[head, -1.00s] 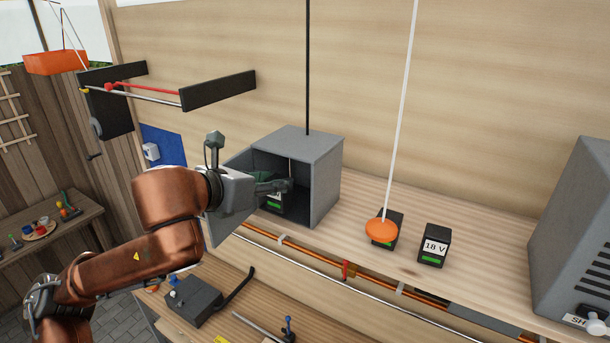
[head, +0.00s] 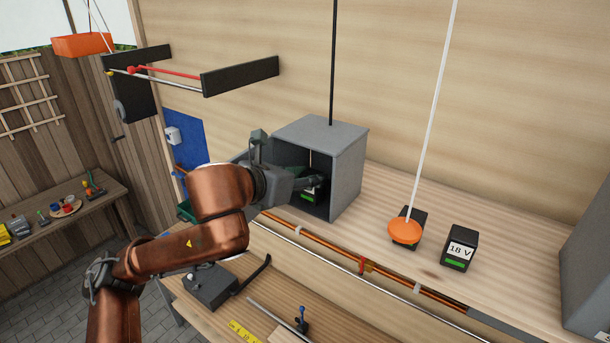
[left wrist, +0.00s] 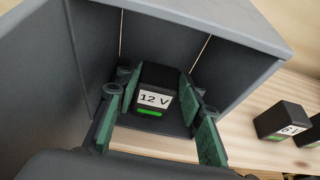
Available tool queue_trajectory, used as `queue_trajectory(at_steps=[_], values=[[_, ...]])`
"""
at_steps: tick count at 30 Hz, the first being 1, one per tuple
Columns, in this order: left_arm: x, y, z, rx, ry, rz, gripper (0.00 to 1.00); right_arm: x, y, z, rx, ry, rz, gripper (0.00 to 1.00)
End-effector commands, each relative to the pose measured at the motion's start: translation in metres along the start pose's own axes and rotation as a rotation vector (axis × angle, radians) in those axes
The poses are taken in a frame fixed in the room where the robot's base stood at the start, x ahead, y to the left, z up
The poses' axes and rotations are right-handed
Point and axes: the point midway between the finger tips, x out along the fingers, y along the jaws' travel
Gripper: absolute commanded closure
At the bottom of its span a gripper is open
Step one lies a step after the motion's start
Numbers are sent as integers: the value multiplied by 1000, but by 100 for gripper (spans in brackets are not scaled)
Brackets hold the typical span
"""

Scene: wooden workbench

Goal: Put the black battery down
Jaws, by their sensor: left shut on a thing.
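A black battery with a white "12 V" label and a green bar (left wrist: 148,77) is inside an open-fronted grey box. It shows between the green fingers of my left gripper (left wrist: 160,98) in the left wrist view. In the head view the battery (head: 309,197) is partly hidden by the left gripper (head: 310,184), which reaches into the grey box (head: 348,172) from the left. The gripper is shut on the battery, one finger along each side. The battery looks upright and close to the box floor; I cannot tell whether it touches. My right gripper is not in view.
An 18 V battery (head: 460,247) stands on the shelf at the right. An orange disc (head: 404,231) on a pale rod partly covers another battery (head: 418,219). A large grey cabinet (head: 588,260) is at the far right. The shelf between the box and disc is clear.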

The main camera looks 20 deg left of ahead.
Motion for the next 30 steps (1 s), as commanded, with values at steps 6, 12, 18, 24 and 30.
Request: queue_trajectory(at_steps=[6,12,18,24,30], values=[[0,2,-2,-1,1,3,54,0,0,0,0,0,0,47],[0,2,-2,-1,1,3,47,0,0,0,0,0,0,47],[-1,2,-1,-1,1,3,47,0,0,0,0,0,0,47],[-22,3,0,0,-4,6,47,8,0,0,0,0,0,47],[-65,2,-1,1,-4,7,47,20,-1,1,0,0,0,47]])
